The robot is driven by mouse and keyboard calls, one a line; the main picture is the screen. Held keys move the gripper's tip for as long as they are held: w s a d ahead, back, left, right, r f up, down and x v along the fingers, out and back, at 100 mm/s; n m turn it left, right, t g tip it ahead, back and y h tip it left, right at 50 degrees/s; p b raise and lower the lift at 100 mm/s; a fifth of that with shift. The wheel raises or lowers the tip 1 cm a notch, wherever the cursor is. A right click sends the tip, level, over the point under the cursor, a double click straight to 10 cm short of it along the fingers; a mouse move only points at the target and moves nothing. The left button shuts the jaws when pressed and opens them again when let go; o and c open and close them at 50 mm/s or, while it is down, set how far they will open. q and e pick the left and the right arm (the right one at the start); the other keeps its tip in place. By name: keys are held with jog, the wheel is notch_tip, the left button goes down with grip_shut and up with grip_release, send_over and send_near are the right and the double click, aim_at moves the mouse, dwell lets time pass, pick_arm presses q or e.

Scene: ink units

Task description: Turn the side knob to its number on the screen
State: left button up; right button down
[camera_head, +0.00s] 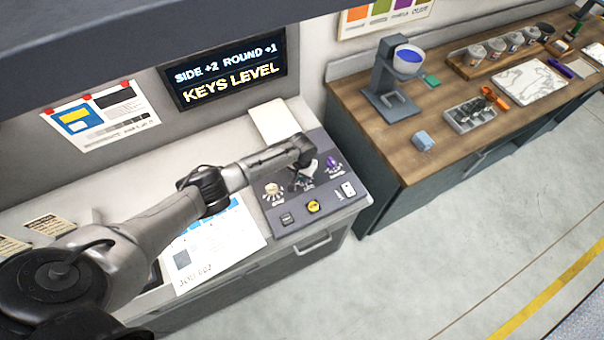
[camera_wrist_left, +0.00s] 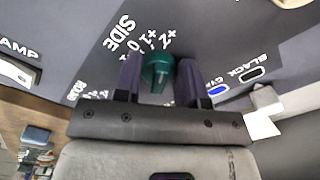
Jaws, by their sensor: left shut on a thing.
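The screen (camera_head: 228,70) on the wall reads "SIDE +2 ROUND +1" and "KEYS LEVEL". The control panel (camera_head: 330,204) lies below and right of it. The side knob (camera_wrist_left: 157,73) is teal and sits beside the printed word "SIDE" and a scale on which +1 and +2 can be read. My left gripper (camera_head: 303,181) is over the middle of the panel; in the wrist view its fingers (camera_wrist_left: 159,82) are on both sides of the knob, shut on it. The knob's exact setting cannot be told. In the head view the arm and gripper mostly cover this knob.
A cream knob (camera_head: 272,191) and a purple knob (camera_head: 333,163) flank my gripper closely. A yellow button (camera_head: 313,206) and a white switch (camera_head: 348,189) are in front. A printed sheet (camera_head: 222,247) lies left of the panel. A wooden bench (camera_head: 400,135) stands right.

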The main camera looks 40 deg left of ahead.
pick_arm(q)
jog(key=shift+m, duration=0.4)
dwell(0.3)
jog(key=o, duration=0.9)
jog(key=shift+r, duration=0.6)
notch_tip(320, 180, up, 13)
jog(key=shift+f+p, duration=0.15)
jog(key=shift+p, duration=0.15)
